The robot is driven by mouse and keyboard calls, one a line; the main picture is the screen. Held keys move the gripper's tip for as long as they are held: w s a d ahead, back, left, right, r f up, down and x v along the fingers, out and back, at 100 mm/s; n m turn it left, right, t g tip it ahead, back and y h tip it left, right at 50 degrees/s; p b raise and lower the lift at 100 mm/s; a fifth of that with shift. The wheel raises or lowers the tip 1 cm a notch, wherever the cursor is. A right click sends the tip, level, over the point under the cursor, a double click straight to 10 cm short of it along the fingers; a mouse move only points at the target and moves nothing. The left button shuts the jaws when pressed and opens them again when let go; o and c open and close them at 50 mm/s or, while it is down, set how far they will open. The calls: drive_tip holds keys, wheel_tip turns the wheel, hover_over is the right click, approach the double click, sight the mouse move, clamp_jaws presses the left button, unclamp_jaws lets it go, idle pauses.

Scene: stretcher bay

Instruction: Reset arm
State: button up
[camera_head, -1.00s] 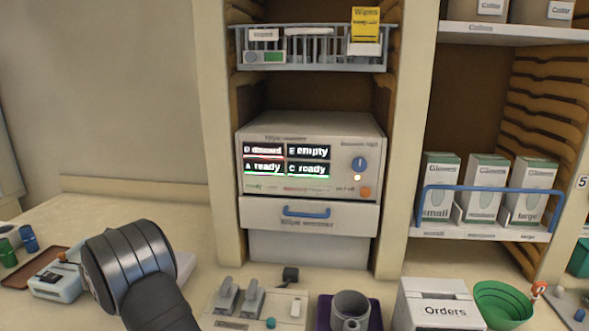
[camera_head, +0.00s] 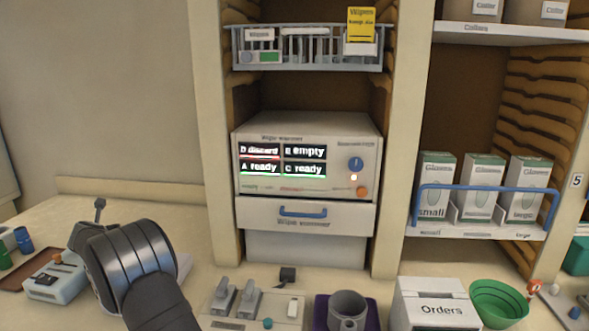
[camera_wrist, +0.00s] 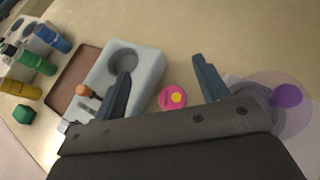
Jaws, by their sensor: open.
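My gripper (camera_wrist: 163,88) is open in the wrist view, its two dark fingers wide apart with nothing held between them. Below it on the counter are a light grey device (camera_wrist: 140,72) with a round recess and a pink disc (camera_wrist: 172,98) with a yellow spot. In the head view my black arm rises at the lower left. One dark finger (camera_head: 99,207) shows past it, and the rest of the gripper is hidden behind the arm.
A wipe warmer (camera_head: 305,160) with lit labels stands in the middle bay. A brown tray (camera_wrist: 76,84) and several coloured items lie left. The back left counter is clear.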

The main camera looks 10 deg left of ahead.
drive_tip(key=shift+m+h, duration=0.3)
drive_tip(key=shift+m, duration=0.1)
drive_tip(key=w+d+r, duration=0.1)
drive_tip(key=d, duration=0.4)
drive_tip(key=w+d+r, duration=0.2)
drive_tip(key=d, duration=0.3)
drive_tip(key=w+d+r, duration=0.2)
drive_tip(key=d, duration=0.3)
drive_tip(key=shift+d, duration=0.2)
drive_tip(key=shift+m+t+h, duration=0.5)
drive_tip(key=d, duration=0.7)
drive_tip(key=d+r, duration=0.1)
drive_tip(key=d, duration=1.2)
drive_tip(key=shift+s+d+r, duration=0.1)
drive_tip(key=shift+d+r, duration=0.15)
drive_tip(key=shift+d, duration=0.05)
